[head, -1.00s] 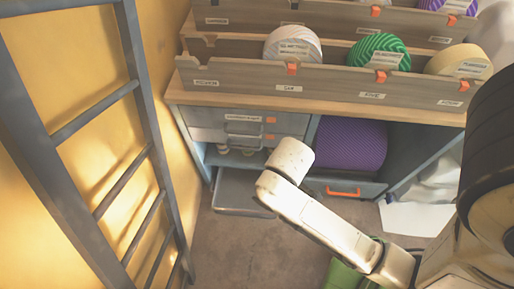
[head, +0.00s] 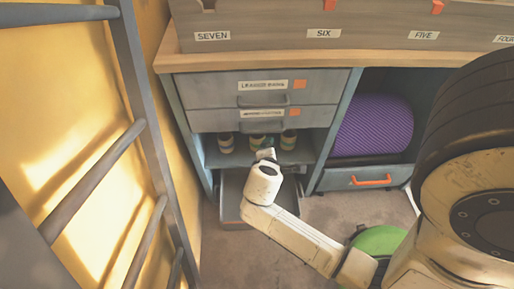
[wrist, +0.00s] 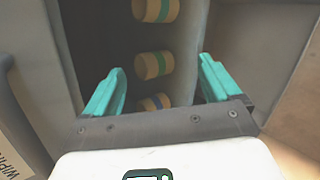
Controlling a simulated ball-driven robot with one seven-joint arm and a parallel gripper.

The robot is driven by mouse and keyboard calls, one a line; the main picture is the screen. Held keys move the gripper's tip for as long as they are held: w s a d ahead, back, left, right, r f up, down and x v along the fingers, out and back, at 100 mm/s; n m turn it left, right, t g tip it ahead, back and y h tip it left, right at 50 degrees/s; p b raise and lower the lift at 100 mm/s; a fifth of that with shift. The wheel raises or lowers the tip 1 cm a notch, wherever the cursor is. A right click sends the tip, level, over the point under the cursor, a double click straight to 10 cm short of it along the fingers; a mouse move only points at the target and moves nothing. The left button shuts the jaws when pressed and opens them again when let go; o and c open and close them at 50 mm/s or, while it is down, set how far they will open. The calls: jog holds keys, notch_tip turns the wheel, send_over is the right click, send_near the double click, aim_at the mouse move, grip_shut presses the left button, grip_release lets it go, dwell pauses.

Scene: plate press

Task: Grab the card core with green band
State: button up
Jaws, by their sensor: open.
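The card core with the green band (wrist: 152,65) lies in the middle of a row of three tan cores in the wrist view. In the head view the middle core (head: 257,141) stands in the open shelf under the drawers, partly behind my arm. My gripper (wrist: 161,68) is open and empty, with teal fingers. The middle core shows between and beyond its fingertips, apparently untouched.
Two closed drawers (head: 212,119) sit above the shelf (head: 215,160). A grey tray (head: 230,204) is below it. To the right are a purple roll (head: 375,125) and a drawer with an orange handle (head: 372,181). A ladder (head: 140,110) stands at left.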

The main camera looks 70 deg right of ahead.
aim_at(258, 141)
jog(key=w+d+f+n+t+h, duration=0.1)
jog(key=w+n, duration=0.1)
jog(key=n, duration=0.3)
jog(key=w+d+f+n+t+h, duration=0.1)
jog(key=d+f+n, duration=0.1)
jog(key=n, duration=0.3)
jog(key=w+d+f+n+t+h, duration=0.1)
jog(key=w+n+t, duration=0.1)
jog(key=n, duration=0.3)
jog(key=shift+w+d+f+n, duration=0.2)
jog(key=shift+w+n, duration=0.1)
jog(key=shift+n, duration=0.5)
jog(key=x, duration=0.2)
jog(key=b+x, duration=0.1)
jog(key=x, duration=0.1)
jog(key=shift+w+f, duration=0.2)
jog(key=shift+f, duration=0.1)
jog(key=b+x, duration=0.2)
jog(key=x, duration=0.3)
jog(key=shift+d+b, duration=0.25)
jog(key=shift+b, duration=0.15)
jog(key=shift+w+d+f, duration=0.1)
jog(key=shift+w+d, duration=0.15)
jog(key=shift+d, duration=0.2)
jog(key=shift+c, duration=0.2)
jog(key=c, duration=1)
